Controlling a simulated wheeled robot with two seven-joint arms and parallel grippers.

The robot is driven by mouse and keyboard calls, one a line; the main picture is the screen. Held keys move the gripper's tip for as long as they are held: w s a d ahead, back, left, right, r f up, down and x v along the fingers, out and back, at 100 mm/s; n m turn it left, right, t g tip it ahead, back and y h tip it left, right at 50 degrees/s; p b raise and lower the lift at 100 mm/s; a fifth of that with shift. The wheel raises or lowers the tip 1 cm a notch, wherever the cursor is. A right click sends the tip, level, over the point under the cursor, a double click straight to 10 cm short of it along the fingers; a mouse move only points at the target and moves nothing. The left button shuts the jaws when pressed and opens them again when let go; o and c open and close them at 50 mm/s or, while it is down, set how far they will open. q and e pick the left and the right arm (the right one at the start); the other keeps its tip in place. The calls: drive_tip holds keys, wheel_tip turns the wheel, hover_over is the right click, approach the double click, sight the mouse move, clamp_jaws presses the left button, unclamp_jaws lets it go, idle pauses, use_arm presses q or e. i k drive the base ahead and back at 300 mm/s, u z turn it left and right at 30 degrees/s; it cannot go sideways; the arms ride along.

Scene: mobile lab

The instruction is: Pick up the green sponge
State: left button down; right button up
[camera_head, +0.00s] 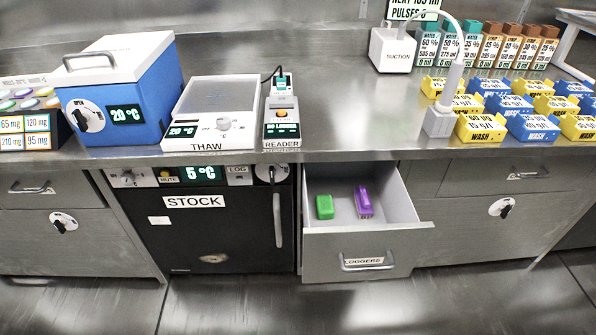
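A small green block (324,207), which looks like the green sponge, lies inside the open drawer labelled LOGGERS (333,238), on the left of its floor. A purple object (363,202) lies to its right in the same drawer, a little apart from it. Neither of my grippers shows in the head view, so nothing is seen touching the green block.
The drawer sticks out below the steel counter (340,110). Left of it is the black STOCK unit (218,236) with a vertical handle. On the counter stand the THAW box (213,112), the READER (282,125), a blue box (140,85) and several yellow and blue WASH blocks (532,127).

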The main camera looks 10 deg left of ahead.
sight(324, 204)
drive_tip(key=z, duration=1.3)
drive_tip(key=i, duration=0.6)
drive_tip(key=u, duration=1.3)
